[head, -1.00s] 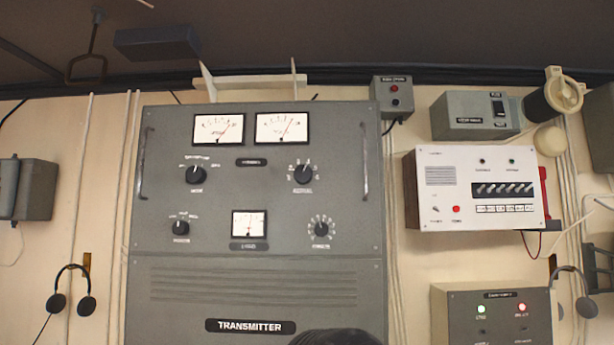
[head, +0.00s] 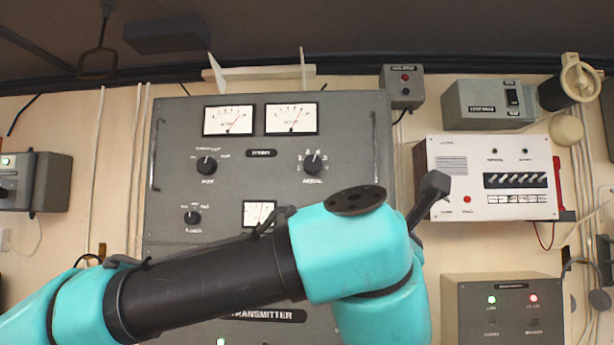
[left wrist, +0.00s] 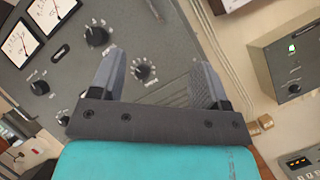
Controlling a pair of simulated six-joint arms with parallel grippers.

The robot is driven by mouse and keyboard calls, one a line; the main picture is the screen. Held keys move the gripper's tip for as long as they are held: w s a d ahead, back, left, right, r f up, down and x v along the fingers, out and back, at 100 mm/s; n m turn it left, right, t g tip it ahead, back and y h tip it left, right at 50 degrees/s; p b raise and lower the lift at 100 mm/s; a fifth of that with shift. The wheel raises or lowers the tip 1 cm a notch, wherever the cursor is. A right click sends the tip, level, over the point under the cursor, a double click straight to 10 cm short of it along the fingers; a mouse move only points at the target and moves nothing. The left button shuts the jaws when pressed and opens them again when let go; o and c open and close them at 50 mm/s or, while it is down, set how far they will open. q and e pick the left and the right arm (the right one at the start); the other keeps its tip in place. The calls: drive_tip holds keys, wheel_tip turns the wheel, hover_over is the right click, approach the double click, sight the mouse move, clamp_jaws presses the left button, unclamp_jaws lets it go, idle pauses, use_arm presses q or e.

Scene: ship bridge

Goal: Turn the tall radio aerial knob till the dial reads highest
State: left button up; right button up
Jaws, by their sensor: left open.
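The aerial knob (head: 314,165) is a round black knob below the right top meter (head: 291,118) on the grey transmitter panel; its mark points roughly upward. That meter's red needle leans right of centre. In the left wrist view, the aerial knob (left wrist: 97,36) lies up and left of the left finger, apart from it. My left gripper (left wrist: 160,66) is open and empty; the lower right panel knob (left wrist: 143,71) shows between its fingers, behind them. In the head view, the left gripper (head: 428,200) shows past my teal wrist, right of the panel. My right gripper is not in view.
The left top meter (head: 228,120) and mode knob (head: 206,165) are on the same panel. A small lower meter (head: 259,213) is partly behind my left arm. A white box with switches (head: 490,180) and a grey box with lamps (head: 505,310) stand to the right.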

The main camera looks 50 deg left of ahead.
sight(313, 164)
use_arm(q)
drive_tip(key=s+a+r+n+g+y, duration=0.2)
drive_tip(key=s+a+r+n, duration=0.2)
drive_tip(key=s+a+n, duration=0.2)
drive_tip(key=s+a, duration=0.2)
drive_tip(key=s, duration=0.1)
drive_tip(key=shift+a+n+g, duration=0.25)
drive_tip(key=shift+n+g, duration=0.15)
drive_tip(key=shift+w+a+r, duration=0.1)
drive_tip(key=shift+w, duration=0.05)
drive_tip(key=shift+x, duration=8.55)
drive_tip(key=shift+r, duration=0.15)
drive_tip(key=shift+c, duration=0.2)
drive_tip(key=c, duration=0.9)
drive_tip(key=shift+o, duration=0.2)
